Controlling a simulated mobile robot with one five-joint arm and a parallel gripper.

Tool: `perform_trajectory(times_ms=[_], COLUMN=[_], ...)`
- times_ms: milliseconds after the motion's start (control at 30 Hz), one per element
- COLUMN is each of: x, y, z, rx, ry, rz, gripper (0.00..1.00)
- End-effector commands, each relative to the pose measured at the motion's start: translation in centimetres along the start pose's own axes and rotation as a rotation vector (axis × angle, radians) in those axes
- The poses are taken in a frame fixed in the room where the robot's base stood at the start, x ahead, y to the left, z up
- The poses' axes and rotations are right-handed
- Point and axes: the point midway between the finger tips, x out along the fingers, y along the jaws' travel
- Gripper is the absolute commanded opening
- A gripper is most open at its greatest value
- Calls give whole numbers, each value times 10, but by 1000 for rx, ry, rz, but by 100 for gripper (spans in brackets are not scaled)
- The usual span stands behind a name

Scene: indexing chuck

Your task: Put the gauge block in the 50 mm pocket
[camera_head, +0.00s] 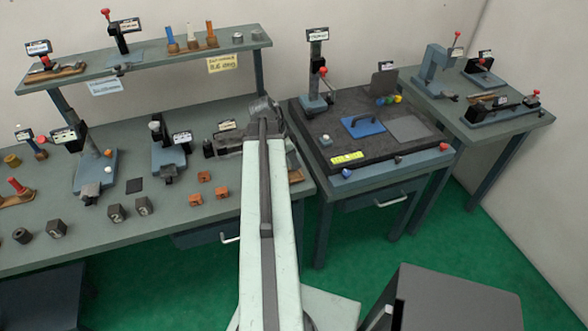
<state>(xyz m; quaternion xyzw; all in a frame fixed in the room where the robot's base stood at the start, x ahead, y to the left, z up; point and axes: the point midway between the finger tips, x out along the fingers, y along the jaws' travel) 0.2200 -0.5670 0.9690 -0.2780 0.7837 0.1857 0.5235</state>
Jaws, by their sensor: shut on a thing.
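My gripper (264,108) is at the far end of my pale arm, over the right part of the long bench. Only its dark upper end shows. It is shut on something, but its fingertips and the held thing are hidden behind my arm. I cannot make out the gauge block or read a 50 mm mark on any pocket. A grey fixture with a label (224,140) stands just left of my gripper, partly covered by the arm. A brown wooden piece (296,175) shows right of my arm at the bench edge.
The long bench (90,245) carries small stands, orange blocks (197,200) and dark numbered blocks (115,213). A shelf (160,58) runs above it. A dark plate (350,110) with a blue plate (362,127) is to the right. Another bench (520,118) stands farther right. Green floor separates them.

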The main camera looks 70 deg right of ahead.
Motion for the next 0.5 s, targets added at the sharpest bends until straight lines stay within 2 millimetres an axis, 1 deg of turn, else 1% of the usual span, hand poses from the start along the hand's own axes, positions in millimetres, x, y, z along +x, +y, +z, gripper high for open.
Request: perform_trajectory(times_ms=[33,100,167,400,500], x=[13,25,32,29,32], y=[0,0,0,0,0], z=[5,11,14,12,14], rx=[0,-1,-1,-1,-1], ry=[0,0,0,0,0], rz=[0,0,0,-1,-1], gripper=[0,0,0,0,0])
